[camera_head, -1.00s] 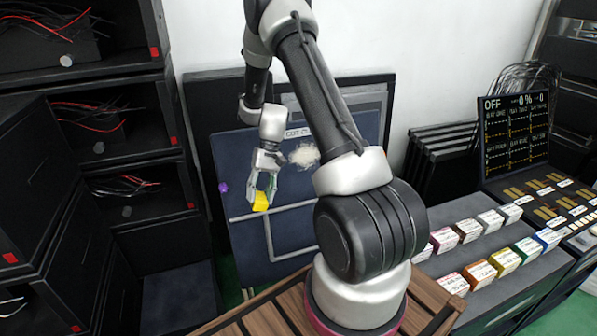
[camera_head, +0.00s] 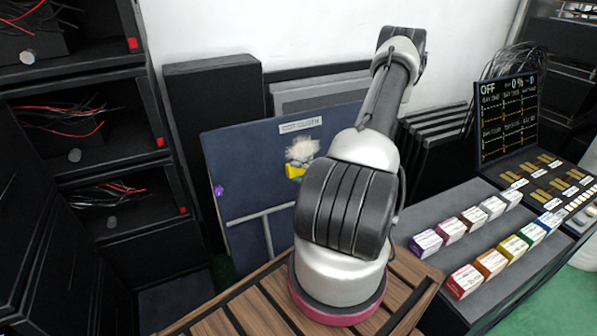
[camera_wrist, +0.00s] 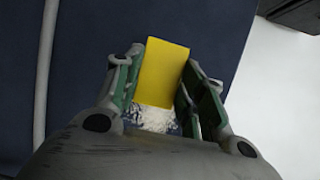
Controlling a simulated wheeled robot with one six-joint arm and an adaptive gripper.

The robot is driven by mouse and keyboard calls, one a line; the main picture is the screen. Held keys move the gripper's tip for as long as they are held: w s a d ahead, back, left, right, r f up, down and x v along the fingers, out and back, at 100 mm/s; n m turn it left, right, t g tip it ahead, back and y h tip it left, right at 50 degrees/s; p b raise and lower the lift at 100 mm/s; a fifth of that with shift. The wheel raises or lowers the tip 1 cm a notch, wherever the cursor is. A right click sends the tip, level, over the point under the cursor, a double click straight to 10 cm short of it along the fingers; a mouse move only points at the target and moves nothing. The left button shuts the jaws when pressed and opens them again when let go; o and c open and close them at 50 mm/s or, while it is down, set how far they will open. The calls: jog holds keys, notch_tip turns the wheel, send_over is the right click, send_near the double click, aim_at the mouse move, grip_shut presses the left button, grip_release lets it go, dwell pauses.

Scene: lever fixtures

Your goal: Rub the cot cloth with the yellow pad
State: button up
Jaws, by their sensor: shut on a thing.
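The cot cloth (camera_head: 240,170) is a dark blue upright panel with a label at its top. A fluffy white patch (camera_head: 302,149) lies on its upper part. The yellow pad (camera_head: 294,171) shows just below that patch in the head view, partly hidden by my arm. In the wrist view my gripper (camera_wrist: 163,75) is shut on the yellow pad (camera_wrist: 164,70), its fingers on either side. White fluff (camera_wrist: 150,118) shows between the fingers beside the pad. I cannot tell whether the pad touches the cloth. My gripper is mostly hidden in the head view.
A purple knob (camera_head: 219,190) and a pale T-shaped bar (camera_head: 262,216) are on the panel. A shelf with several coloured boxes (camera_head: 466,281) and a dark control console (camera_head: 507,120) stand at the right. Black shelving with wires (camera_head: 75,120) stands at the left.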

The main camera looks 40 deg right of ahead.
aim_at(284, 152)
jog(key=shift+w+d+f, duration=0.2)
jog(key=shift+w, duration=0.65)
jog(key=shift+w+d+f, duration=0.15)
jog(key=shift+w+d, duration=0.05)
jog(key=shift+w, duration=0.6)
jog(key=shift+w+d+f, duration=0.2)
jog(key=shift+w, duration=0.65)
jog(key=shift+w+d+f, duration=0.1)
jog(key=shift+w+d, duration=0.05)
jog(key=shift+w, duration=0.3)
jog(key=shift+w+d+f, duration=0.1)
jog(key=shift+w, duration=0.3)
